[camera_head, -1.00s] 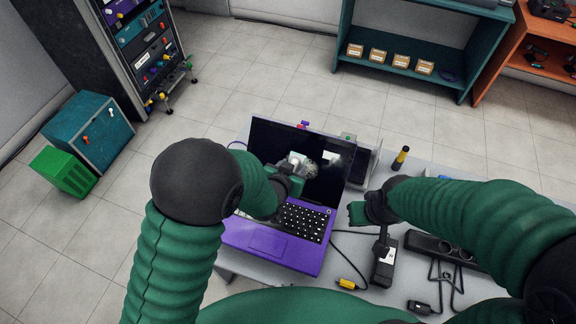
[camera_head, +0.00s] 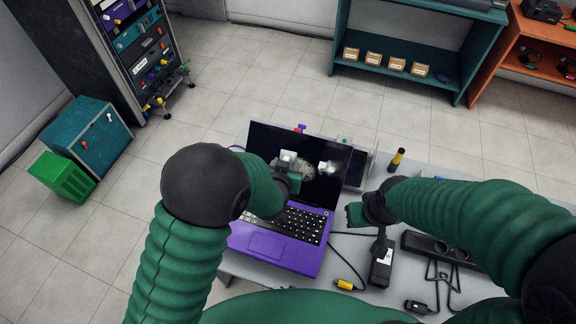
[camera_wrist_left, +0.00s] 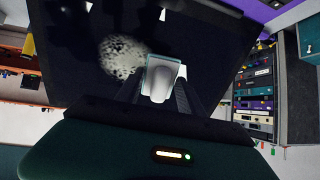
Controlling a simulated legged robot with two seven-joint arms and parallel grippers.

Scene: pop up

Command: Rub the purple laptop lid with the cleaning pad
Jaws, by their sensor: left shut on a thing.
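The purple laptop (camera_head: 265,247) stands open on the table, its dark screen (camera_head: 262,135) facing me. A pale speckled smudge (camera_head: 306,170) lies on the screen; it also shows in the left wrist view (camera_wrist_left: 122,57). My left gripper (camera_head: 289,170) is in front of the screen, shut on the white cleaning pad (camera_wrist_left: 162,75). The pad is just beside the smudge, and I cannot tell whether it touches the screen. My right gripper (camera_head: 364,212) is to the right of the laptop, above the table; its jaws are unclear.
Right of the laptop are a black adapter (camera_head: 382,265), a power strip (camera_head: 435,247), cables with a yellow plug (camera_head: 345,285), and a yellow-black cylinder (camera_head: 396,160) upright at the back. A teal box (camera_head: 88,140) and green crate (camera_head: 62,178) stand on the floor at left.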

